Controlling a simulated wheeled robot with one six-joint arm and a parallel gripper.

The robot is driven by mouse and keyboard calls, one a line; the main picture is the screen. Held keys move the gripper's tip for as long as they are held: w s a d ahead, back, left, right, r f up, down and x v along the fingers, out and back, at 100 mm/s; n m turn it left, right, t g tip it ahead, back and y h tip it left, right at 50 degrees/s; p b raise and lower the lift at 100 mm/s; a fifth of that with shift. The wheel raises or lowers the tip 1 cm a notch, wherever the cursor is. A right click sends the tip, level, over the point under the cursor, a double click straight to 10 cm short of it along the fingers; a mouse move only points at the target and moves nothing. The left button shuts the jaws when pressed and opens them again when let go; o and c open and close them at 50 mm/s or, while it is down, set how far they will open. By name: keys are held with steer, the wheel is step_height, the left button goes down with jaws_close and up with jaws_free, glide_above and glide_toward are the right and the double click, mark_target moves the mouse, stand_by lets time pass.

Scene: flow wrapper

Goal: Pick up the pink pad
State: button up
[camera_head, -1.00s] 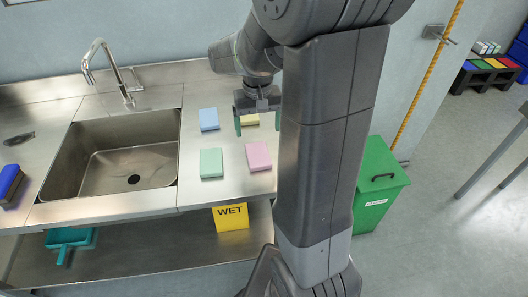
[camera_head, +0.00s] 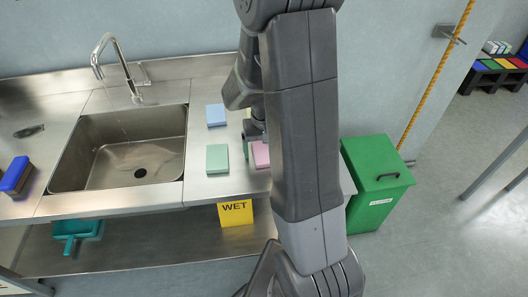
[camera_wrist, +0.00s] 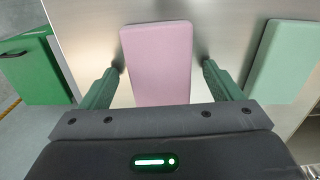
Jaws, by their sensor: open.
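The pink pad (camera_wrist: 160,62) lies flat on the steel counter. In the wrist view it sits between the two green fingers of my gripper (camera_wrist: 160,85), with a gap on each side. My gripper is open and holds nothing. In the head view the pink pad (camera_head: 260,155) shows in part, its right side hidden behind my arm. One green finger shows at the pad's left edge there; the other is hidden.
A green pad (camera_head: 217,158) lies left of the pink one, and a blue pad (camera_head: 216,115) lies behind it. A yellow pad is mostly hidden. A sink (camera_head: 120,150) is at left. A green bin (camera_head: 377,180) stands right of the counter.

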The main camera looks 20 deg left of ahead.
mark_target(264, 151)
steer(key=shift+c, duration=0.3)
steer(key=c, duration=1)
step_height(264, 151, up, 10)
steer(key=o, duration=0.4)
steer(key=c, duration=0.3)
